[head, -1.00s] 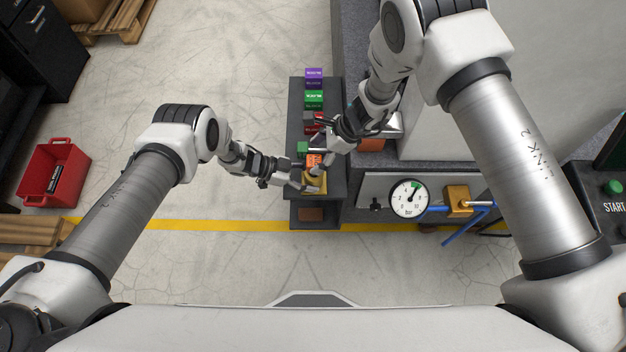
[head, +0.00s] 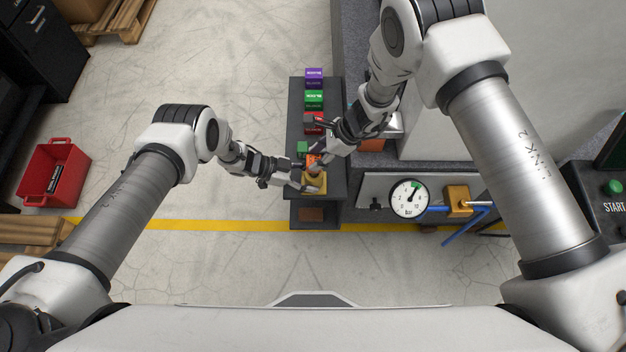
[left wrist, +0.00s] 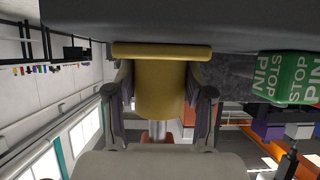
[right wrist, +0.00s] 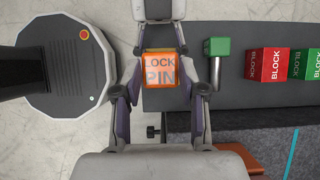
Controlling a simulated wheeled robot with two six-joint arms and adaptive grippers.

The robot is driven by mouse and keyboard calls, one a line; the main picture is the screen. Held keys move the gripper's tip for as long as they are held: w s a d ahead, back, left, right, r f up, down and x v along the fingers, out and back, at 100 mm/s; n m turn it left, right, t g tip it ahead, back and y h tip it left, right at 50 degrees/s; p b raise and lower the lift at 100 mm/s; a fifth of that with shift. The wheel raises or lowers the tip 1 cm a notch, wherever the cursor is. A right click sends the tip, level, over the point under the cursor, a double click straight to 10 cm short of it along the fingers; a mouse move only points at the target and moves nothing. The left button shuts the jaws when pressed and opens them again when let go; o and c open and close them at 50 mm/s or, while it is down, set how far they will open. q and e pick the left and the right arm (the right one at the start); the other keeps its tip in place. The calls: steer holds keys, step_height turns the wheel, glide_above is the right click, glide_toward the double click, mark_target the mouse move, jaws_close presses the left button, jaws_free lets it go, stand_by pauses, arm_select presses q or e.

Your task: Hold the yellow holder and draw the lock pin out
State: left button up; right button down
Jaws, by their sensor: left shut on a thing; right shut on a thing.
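The yellow holder (head: 316,184) stands on a dark narrow bench. My left gripper (head: 311,181) is shut on it from the left side. In the left wrist view the yellow holder (left wrist: 160,88) sits between both fingers, and a bare metal shaft (left wrist: 158,130) shows at its end away from the bench. The lock pin's orange block (right wrist: 160,70), lettered LOCK PIN, lies between the fingers of my right gripper (right wrist: 163,75), which is shut on it. In the head view the orange block (head: 312,159) is partly hidden by the right gripper.
A green STOP PIN block (right wrist: 218,47) stands on the bench (head: 296,105) close beside the lock pin. Red (head: 314,122), green (head: 314,98) and purple (head: 314,76) blocks line the bench farther back. A pressure gauge (head: 409,197) is at right. A red crate (head: 52,175) is on the floor at left.

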arm_select(q)
steer(key=shift+s+f, duration=0.3)
arm_select(e)
steer(key=shift+r, duration=0.1)
steer(key=shift+r, duration=0.45)
steer(key=shift+r, duration=0.1)
steer(key=shift+r, duration=3.3)
arm_select(q)
steer(key=shift+a, duration=0.1)
steer(key=o, duration=1.4)
steer(key=shift+c, duration=0.2)
steer(key=shift+w, duration=0.15)
steer(key=shift+w+r, duration=0.1)
